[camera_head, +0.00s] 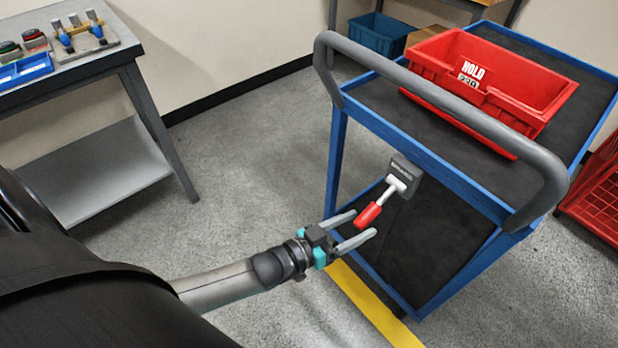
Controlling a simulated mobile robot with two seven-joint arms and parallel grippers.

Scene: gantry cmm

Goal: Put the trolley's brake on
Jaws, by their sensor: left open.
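The blue trolley (388,136) stands at the right, with a grey push handle (440,108) along its near end and dark shelves. Its brake lever has a grey mount (405,171) on the end frame, a pale shaft and a red grip (369,214) that points down and to the left. My left gripper (364,226) is open, its two pale fingers reaching toward the red grip. The fingertips are close to the grip's lower end; I cannot tell whether they touch it. My right gripper is not in view.
A red bin (520,95) marked HOLD sits on the trolley's top shelf. A workbench (90,62) with parts stands at the upper left. A blue bin (380,35) is at the back and a red crate (597,196) at the right. Grey floor lies clear between bench and trolley.

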